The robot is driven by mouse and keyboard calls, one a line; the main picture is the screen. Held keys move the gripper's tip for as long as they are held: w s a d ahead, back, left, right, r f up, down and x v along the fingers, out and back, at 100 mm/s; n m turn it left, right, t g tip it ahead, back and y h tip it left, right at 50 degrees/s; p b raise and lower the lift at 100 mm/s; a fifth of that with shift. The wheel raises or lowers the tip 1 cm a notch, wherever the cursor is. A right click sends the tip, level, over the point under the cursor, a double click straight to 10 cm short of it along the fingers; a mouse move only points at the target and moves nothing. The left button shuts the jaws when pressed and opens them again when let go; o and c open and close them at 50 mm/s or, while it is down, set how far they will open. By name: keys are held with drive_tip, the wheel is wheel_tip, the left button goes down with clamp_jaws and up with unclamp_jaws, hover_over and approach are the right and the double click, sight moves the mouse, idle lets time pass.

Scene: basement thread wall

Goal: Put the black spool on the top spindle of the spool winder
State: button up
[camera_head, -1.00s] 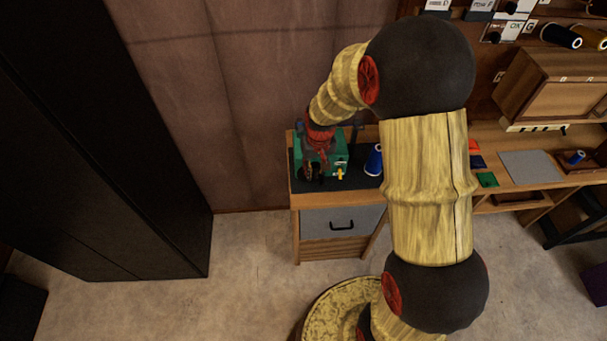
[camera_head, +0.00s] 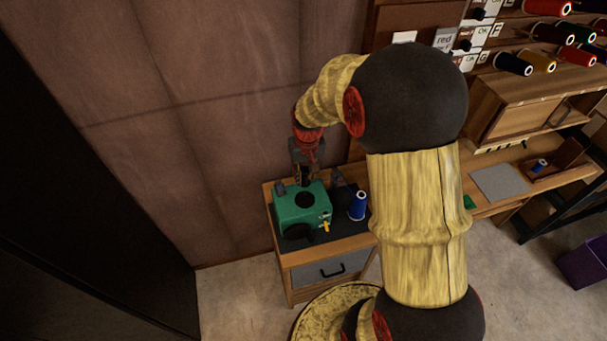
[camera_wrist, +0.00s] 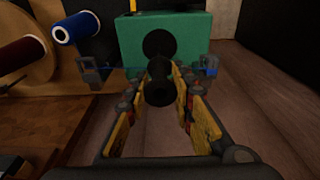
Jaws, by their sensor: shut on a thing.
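The spool winder (camera_head: 287,207) is a green box on the small cabinet, with a dark round disc on top, another on its front and a yellow lever. It fills the upper middle of the wrist view (camera_wrist: 190,38). My gripper (camera_head: 303,178) is above its rear top edge in the head view. In the wrist view my gripper (camera_wrist: 160,92) is shut on the black spool (camera_wrist: 159,84), between its yellow pads. The spool appears in front of a dark round part of the winder; a gap or contact cannot be told. The top spindle is not clearly distinguishable.
A blue spool (camera_head: 357,206) stands right of the winder on the dark mat. A workbench (camera_head: 505,205) with a grey pad (camera_head: 499,182) extends right, below a wall of thread spools. A dark cabinet (camera_head: 80,240) stands at left. A brown wall is close behind the winder.

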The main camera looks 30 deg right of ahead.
sight(306, 175)
drive_tip(key=shift+f+b, duration=2.7)
drive_tip(key=shift+f, duration=1.5)
drive_tip(key=shift+f, duration=0.3)
drive_tip(key=o, duration=0.8)
drive_tip(key=r, duration=0.4)
drive_tip(key=s+r, duration=0.1)
drive_tip(key=r, duration=0.7)
drive_tip(key=shift+s+a, duration=0.25)
